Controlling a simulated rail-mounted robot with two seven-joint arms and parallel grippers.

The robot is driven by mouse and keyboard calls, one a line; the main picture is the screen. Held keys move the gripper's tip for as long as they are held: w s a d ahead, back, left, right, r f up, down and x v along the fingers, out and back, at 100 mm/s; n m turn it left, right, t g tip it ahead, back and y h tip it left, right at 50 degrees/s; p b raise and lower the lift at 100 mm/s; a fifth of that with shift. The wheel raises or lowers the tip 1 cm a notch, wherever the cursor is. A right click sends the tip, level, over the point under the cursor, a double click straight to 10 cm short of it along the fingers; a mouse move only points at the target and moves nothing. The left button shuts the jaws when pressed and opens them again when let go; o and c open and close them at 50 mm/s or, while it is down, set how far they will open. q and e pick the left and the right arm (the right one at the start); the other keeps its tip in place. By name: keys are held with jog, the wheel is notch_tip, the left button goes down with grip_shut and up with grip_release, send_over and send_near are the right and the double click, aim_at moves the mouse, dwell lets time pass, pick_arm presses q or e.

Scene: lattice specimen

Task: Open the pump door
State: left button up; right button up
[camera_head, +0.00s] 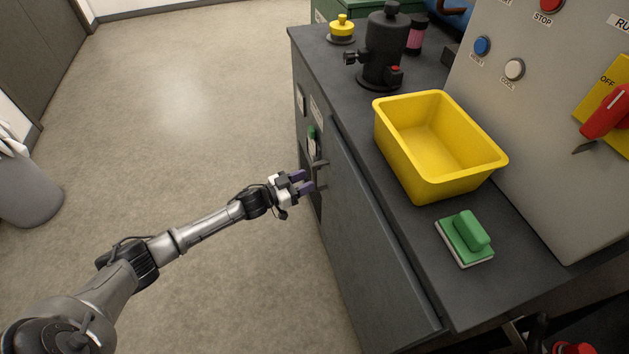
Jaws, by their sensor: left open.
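The dark grey pump door (375,235) is the long flat panel on the front of the cabinet, below the worktop. A small handle (320,163) shows by its far end, with a dark recess beside it. My left gripper (303,181) has purple fingertips and reaches in from the left to this end of the door. Its fingers are apart, with nothing seen between them. I cannot tell whether a fingertip touches the handle or the door. The door looks closed or nearly so.
On the worktop (352,115) stand a yellow bin (440,180), a green-handled block (466,238), a black pump-like device (385,50) and a yellow knob (342,28). A control panel (550,130) rises at right. A grey bin (25,190) stands far left. The floor left of the cabinet is clear.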

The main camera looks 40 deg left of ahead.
aim_at(314, 177)
pick_arm(q)
jog(key=shift+b+x, duration=0.6)
jog(key=shift+x, duration=1.3)
grip_shut()
